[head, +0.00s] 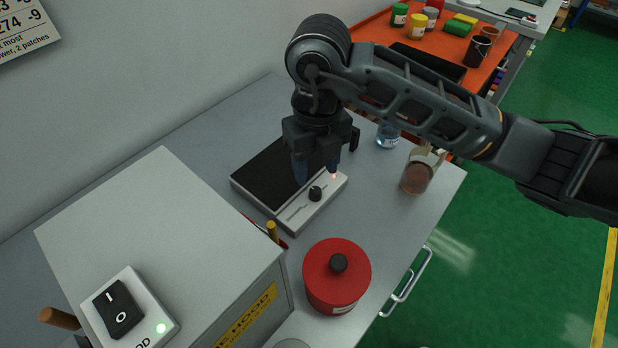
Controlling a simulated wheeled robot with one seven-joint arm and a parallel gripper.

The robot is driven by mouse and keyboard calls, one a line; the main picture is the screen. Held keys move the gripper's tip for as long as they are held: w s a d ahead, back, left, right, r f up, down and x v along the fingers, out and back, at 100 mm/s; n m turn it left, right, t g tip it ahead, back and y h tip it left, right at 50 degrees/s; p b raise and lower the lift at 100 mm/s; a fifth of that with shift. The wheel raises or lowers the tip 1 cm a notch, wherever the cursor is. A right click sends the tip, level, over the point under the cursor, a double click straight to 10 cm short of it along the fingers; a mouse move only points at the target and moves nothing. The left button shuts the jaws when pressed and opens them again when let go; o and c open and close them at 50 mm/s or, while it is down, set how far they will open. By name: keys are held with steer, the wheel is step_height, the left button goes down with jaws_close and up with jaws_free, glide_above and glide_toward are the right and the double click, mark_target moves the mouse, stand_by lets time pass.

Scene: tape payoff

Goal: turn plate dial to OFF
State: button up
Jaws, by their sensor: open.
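The plate (262,180) is a flat unit with a dark top and a pale front panel (298,212), lying on the grey bench. A small black dial (315,193) stands on the panel, with a slider-like line beside it. A red light glows at the panel's right end. My gripper (317,175) points down over the plate, its two blue-tipped fingers apart and empty, just behind the dial in the picture. I cannot tell whether a finger touches the panel. The dial's markings are too small to read.
A grey box (150,240) with a rocker switch (118,308) and green light stands front left. A red lidded can (336,285), a brown-filled glass vessel (416,176) and a blue-tinted clear container (388,135) stand near the plate. An orange table (372,31) is behind.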

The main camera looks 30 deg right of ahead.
mark_target(315, 190)
steer(key=shift+f+p, duration=0.3)
steer(key=shift+f, duration=2.7)
jaws_close()
